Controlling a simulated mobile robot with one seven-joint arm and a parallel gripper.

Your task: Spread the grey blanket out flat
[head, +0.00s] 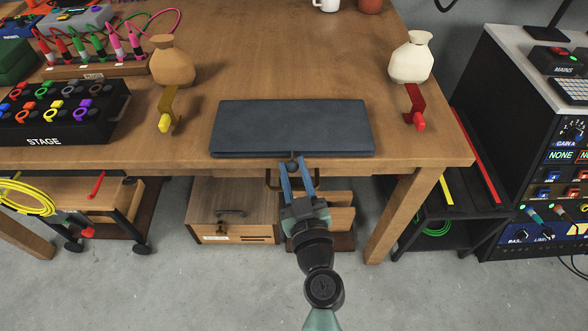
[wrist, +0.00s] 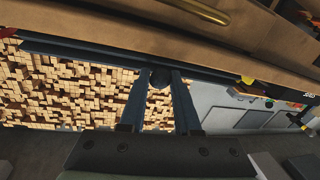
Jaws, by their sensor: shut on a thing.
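The grey blanket (head: 290,125) lies folded in a flat dark rectangle near the front edge of the wooden table in the head view. My gripper (head: 293,162) is at the middle of its front edge, with its blue fingers shut on a small dark knob there. The wrist view shows the fingers (wrist: 160,85) closed around this round knob (wrist: 160,76), beside a long dark bar (wrist: 90,56) that seems to be the blanket's front edge. The blanket's top is out of sight in the wrist view.
A tan sack (head: 173,62) and a yellow clamp (head: 166,115) stand left; a cream sack (head: 411,60) and a red clamp (head: 416,108) stand right. The black STAGE box (head: 60,118) is far left. The tabletop (head: 290,55) behind the blanket is clear. A brass handle (wrist: 200,12) shows nearby.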

